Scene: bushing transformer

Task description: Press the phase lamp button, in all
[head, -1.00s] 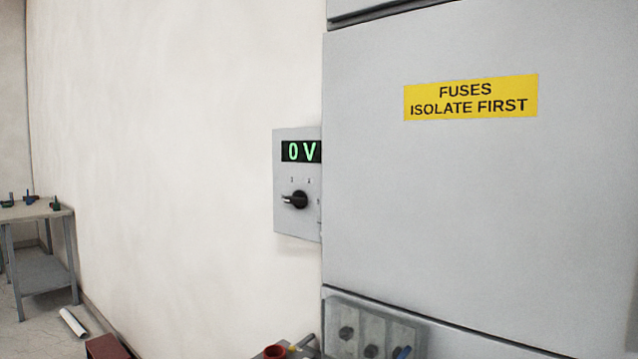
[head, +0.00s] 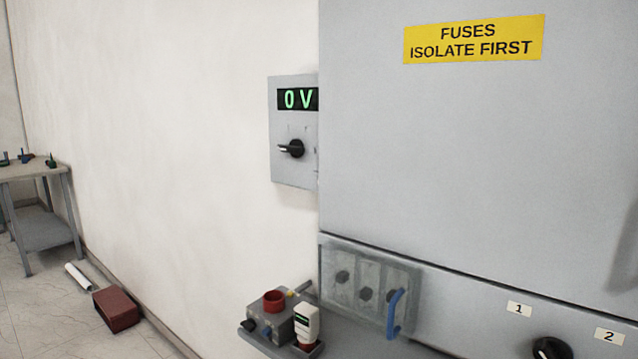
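No button marked as a phase lamp button can be made out. A grey wall panel (head: 292,172) shows a green "0 V" display (head: 298,98) and a black rotary knob (head: 291,149) below it. A large grey cabinet (head: 440,150) fills the right side, with a yellow "FUSES ISOLATE FIRST" label (head: 474,39). On its lower face a black knob (head: 550,348) is partly cut off by the bottom edge, between labels 1 (head: 519,310) and 2 (head: 609,336). Neither of my grippers is in view.
A clear cover (head: 350,258) with a blue handle (head: 395,314) fronts several dark round parts. Beside it a shelf (head: 252,340) bears a grey box (head: 272,318) with a red ring and a white handheld device (head: 306,320). A dark red box (head: 117,308) lies on the floor.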

